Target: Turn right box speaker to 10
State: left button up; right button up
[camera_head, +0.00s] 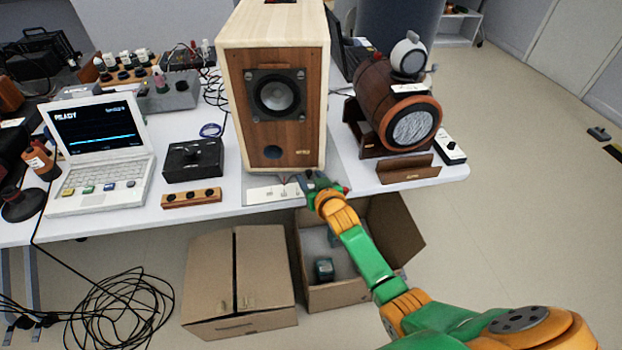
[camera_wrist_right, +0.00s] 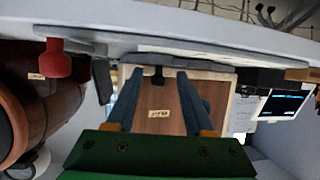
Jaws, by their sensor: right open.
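The wooden box speaker (camera_head: 258,140), with a pale case, brown front and dark round cone, stands upright on the white table. A white panel with faint marks (camera_head: 268,192) lies in front of its base. My right gripper (camera_head: 312,182) is at the table's front edge, just below the speaker's lower right corner, and hides part of this panel. In the right wrist view, the fingers of my right gripper (camera_wrist_right: 158,73) are apart. A small dark piece (camera_wrist_right: 154,78) shows between their tips, before the speaker front (camera_wrist_right: 160,118); contact is unclear. A red knob-like piece (camera_wrist_right: 55,66) is at left. No dial reading is legible.
A barrel-shaped speaker (camera_head: 398,105) stands to the right, with a small dial box (camera_head: 449,147) beside it. A black box with a knob (camera_head: 193,158) and a white laptop (camera_head: 98,150) are to the left. Cardboard boxes (camera_head: 240,275) stand on the floor below.

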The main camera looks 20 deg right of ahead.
jog(key=p+v, duration=0.2)
jog(key=v, duration=0.5)
jog(key=s+a+f+n+g+y, duration=0.1)
jog(key=s+f+g, duration=0.2)
jog(key=s+f, duration=0.65)
jog(key=s+a+f+n+g, duration=0.1)
jog(key=s+f+g, duration=0.35)
jog(key=f, duration=0.85)
jog(key=s+f+g, duration=0.2)
jog(key=s+f, duration=0.2)
jog(key=s, duration=0.9)
jog(key=s+d+f+n+g, duration=0.1)
jog(key=s+f+g, duration=0.2)
jog(key=s, duration=1)
notch_tip(320, 180, down, 2)
jog(key=shift+f, duration=0.2)
